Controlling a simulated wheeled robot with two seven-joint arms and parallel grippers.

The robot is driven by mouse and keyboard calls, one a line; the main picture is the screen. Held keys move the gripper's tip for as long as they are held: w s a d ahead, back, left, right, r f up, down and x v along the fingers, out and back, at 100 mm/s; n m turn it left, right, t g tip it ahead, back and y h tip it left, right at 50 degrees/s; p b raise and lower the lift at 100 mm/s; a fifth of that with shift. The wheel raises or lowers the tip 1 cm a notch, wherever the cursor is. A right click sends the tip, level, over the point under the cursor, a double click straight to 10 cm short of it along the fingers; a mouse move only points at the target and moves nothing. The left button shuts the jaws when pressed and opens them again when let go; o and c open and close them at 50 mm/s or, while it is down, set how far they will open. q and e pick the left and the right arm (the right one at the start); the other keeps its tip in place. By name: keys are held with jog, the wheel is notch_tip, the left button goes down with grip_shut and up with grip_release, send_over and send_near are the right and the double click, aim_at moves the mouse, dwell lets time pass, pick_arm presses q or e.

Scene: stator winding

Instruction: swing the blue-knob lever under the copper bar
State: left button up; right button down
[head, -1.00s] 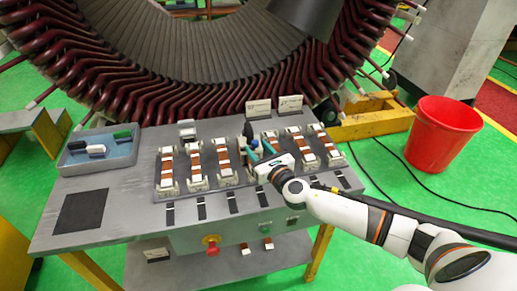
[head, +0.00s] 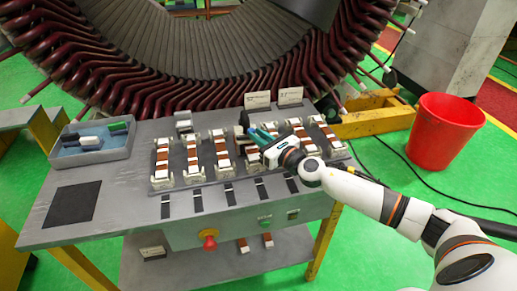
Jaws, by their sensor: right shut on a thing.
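My right gripper (head: 262,135) reaches in from the right over the row of clamp modules on the grey bench. Its teal fingers are shut at the module right of the middle, on what appears to be the blue-knob lever; the fingers hide the knob. A dark upright part (head: 244,119) stands just beyond the fingertips. Each module carries a copper bar with white blocks; one clear copper bar (head: 222,153) is left of the gripper. The bar at the gripper is partly covered by it, so the lever's position relative to that bar cannot be told. My left gripper is not in view.
A blue-grey tray (head: 95,150) with white, black and green pieces sits on the bench's left, behind a black mat (head: 73,203). Two label cards (head: 290,96) stand behind the modules. A red emergency button (head: 209,240) is on the front. The large stator (head: 190,60) rises behind.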

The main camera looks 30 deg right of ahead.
jog(key=c, duration=2.1)
grip_release()
jog(key=shift+d+f+y, duration=0.1)
jog(key=shift+y, duration=0.2)
jog(key=o, duration=0.3)
jog(key=shift+w, duration=0.1)
jog(key=o, duration=0.5)
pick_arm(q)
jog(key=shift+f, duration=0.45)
pick_arm(e)
jog(key=shift+o, duration=0.2)
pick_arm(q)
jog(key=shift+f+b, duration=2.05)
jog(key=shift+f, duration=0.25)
pick_arm(e)
jog(key=v, duration=1.2)
jog(key=shift+r, duration=0.25)
